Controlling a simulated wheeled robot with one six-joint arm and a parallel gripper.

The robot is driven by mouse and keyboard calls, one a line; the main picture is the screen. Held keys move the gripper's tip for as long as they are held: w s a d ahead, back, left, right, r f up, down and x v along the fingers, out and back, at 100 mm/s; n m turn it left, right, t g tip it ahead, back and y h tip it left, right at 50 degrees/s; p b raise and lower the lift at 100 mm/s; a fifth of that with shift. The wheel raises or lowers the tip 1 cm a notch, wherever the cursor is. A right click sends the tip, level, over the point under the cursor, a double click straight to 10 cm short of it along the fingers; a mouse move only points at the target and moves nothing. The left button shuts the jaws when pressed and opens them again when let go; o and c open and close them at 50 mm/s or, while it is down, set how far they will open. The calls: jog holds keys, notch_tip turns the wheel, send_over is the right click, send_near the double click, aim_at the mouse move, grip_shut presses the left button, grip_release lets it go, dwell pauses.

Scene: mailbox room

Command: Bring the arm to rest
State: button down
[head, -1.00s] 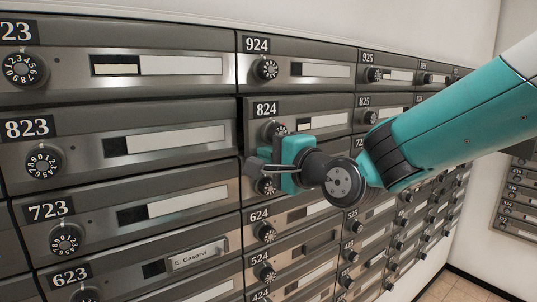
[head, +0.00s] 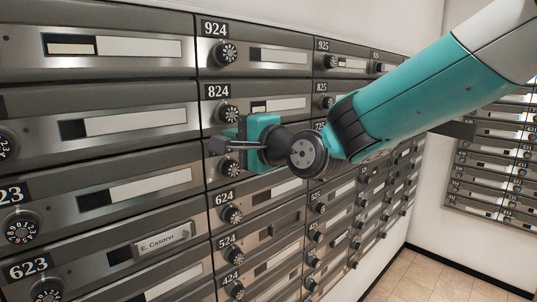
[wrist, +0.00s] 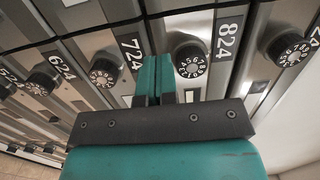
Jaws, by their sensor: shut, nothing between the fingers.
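My gripper (head: 222,144) is a teal and dark grey tool at the end of my teal arm, which reaches in from the right in the head view. Its fingers are shut and empty, and point left in front of the mailbox wall. In the head view it covers most of the door below 824. In the wrist view the closed teal fingers (wrist: 153,80) stand between the dial of 724 (wrist: 105,70) and the dial of 824 (wrist: 190,66). I cannot tell how far the fingertips are from the doors.
The mailbox wall has rows of grey metal doors with dials, such as door 924 (head: 280,55). A name tag reading "E. Casorvi" (head: 163,240) is on a door at lower left. Another mailbox bank (head: 490,185) is at right. Tiled floor (head: 420,278) shows clear at lower right.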

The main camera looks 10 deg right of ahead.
jog(key=s+a+b+v, duration=0.1)
jog(key=b+v, duration=0.2)
jog(key=v, duration=0.6)
jog(key=s+d+f+n+g+h, duration=0.2)
jog(key=s+f+n+g+h, duration=0.1)
jog(key=s+f+n+g, duration=0.4)
jog(key=s+d+f+n+g+h, duration=0.3)
jog(key=s+f+n+g, duration=0.4)
jog(key=s+f+n, duration=0.4)
jog(key=s, duration=0.3)
jog(key=shift+s+f+g, duration=0.25)
jog(key=shift+f+g, duration=0.05)
jog(key=shift+f, duration=0.05)
